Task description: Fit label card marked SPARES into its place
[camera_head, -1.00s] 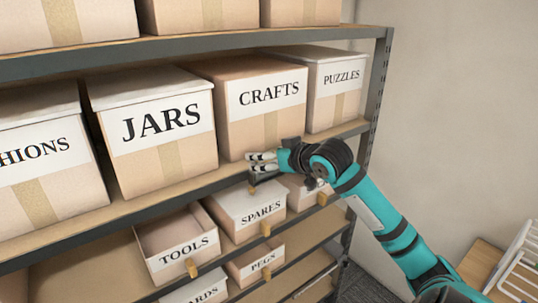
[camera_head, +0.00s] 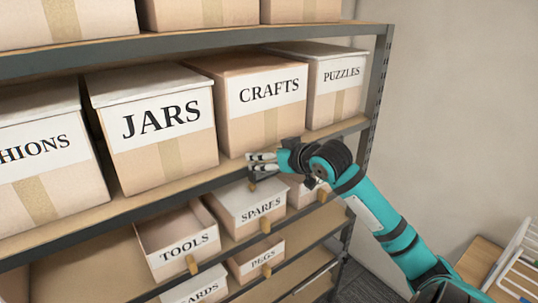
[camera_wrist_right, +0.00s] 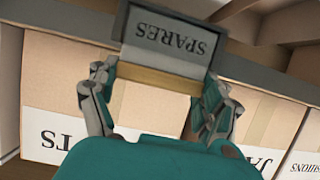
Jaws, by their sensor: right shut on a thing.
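The label card marked SPARES (camera_wrist_right: 175,42) shows upside down in the right wrist view, with a tan bar (camera_wrist_right: 155,79) along one edge. My right gripper (camera_wrist_right: 157,77) is shut on that bar, a finger at either end. A dark frame (camera_wrist_right: 125,22) borders the lettered face; I cannot tell how deep the card sits in it. In the head view my right gripper (camera_head: 252,163) is at the shelf edge below the CRAFTS box, and the card's face is not readable there. My left gripper is not in view.
Boxes marked JARS (camera_head: 160,120), CRAFTS (camera_head: 265,92) and PUZZLES (camera_head: 338,77) stand on the shelf (camera_head: 180,187) behind the gripper. Below are boxes marked SPARES (camera_head: 238,201), TOOLS (camera_head: 180,248) and PEGS (camera_head: 256,259).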

